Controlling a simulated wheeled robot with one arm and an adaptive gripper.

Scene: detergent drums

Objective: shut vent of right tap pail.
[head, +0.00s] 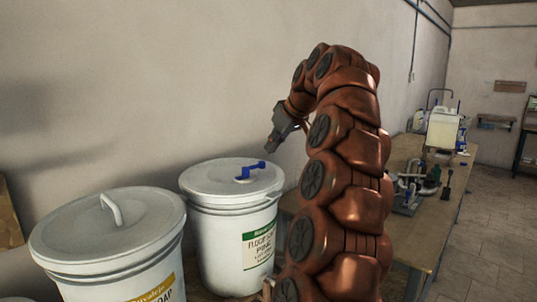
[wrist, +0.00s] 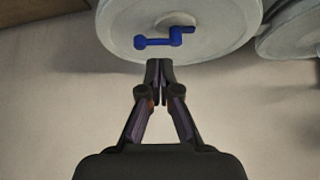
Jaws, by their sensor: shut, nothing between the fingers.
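The right pail (head: 235,235) is white with a green and white label and a pale lid. A blue crank-shaped tap (head: 250,171) lies on its lid, toward the right side. In the wrist view the blue tap (wrist: 158,42) shows on the round lid (wrist: 205,17), with a knob at the left and a raised end at the right. My gripper (head: 271,147) is above and to the right of the tap in the head view. In the wrist view my gripper (wrist: 159,65) has its fingertips together, empty, below the tap in the picture and apart from it. Nothing hides the tap.
A left pail (head: 112,235) with a white lid handle stands close beside the right one. A wall (head: 150,80) runs behind both. A wooden bench (head: 410,150) at the right carries pipe fittings (head: 412,190) and a pale container (head: 442,130).

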